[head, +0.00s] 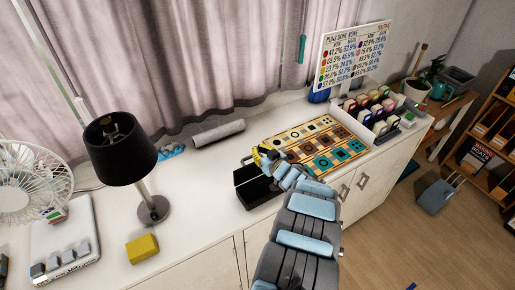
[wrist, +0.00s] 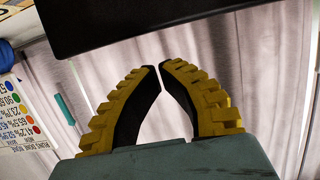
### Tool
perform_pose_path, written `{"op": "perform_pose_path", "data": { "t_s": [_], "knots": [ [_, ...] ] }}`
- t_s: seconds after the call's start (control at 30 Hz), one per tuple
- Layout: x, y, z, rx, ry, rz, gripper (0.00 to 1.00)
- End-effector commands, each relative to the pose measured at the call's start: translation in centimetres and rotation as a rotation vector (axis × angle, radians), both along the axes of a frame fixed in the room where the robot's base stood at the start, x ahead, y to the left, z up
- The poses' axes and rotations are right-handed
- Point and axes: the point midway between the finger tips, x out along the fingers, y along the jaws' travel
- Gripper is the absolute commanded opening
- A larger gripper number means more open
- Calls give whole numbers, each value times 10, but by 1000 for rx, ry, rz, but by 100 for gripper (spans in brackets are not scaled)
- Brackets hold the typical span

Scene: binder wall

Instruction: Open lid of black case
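The black case (head: 257,194) sits on the white cabinet top, left of the board with coloured tiles. Its upper part shows a dark panel at the back left; I cannot tell how far the lid is raised. My gripper (head: 262,158), with yellow-backed fingers, is at the case's far side, and my arm hides the case's right end. In the wrist view my gripper's fingertips (wrist: 157,66) come together with only a sliver between them and nothing held. A dark flat slab (wrist: 150,22), likely part of the case, spans the top there, just past the tips.
The tile board (head: 316,145) lies close right of the case. A black lamp (head: 120,150), yellow block (head: 142,248) and white fan (head: 28,180) stand to the left. A grey roll (head: 217,132) lies behind.

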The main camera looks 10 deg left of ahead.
Motion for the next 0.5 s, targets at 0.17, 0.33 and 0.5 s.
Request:
{"op": "perform_pose_path", "data": {
  "t_s": [0.17, 0.33, 0.5],
  "knots": [
    [-6, -6, 9, 1, 2, 0, 0],
    [-13, -12, 26, 3, 1, -1, 0],
    [-23, -21, 45, 1, 0, -1, 0]
  ]
}}
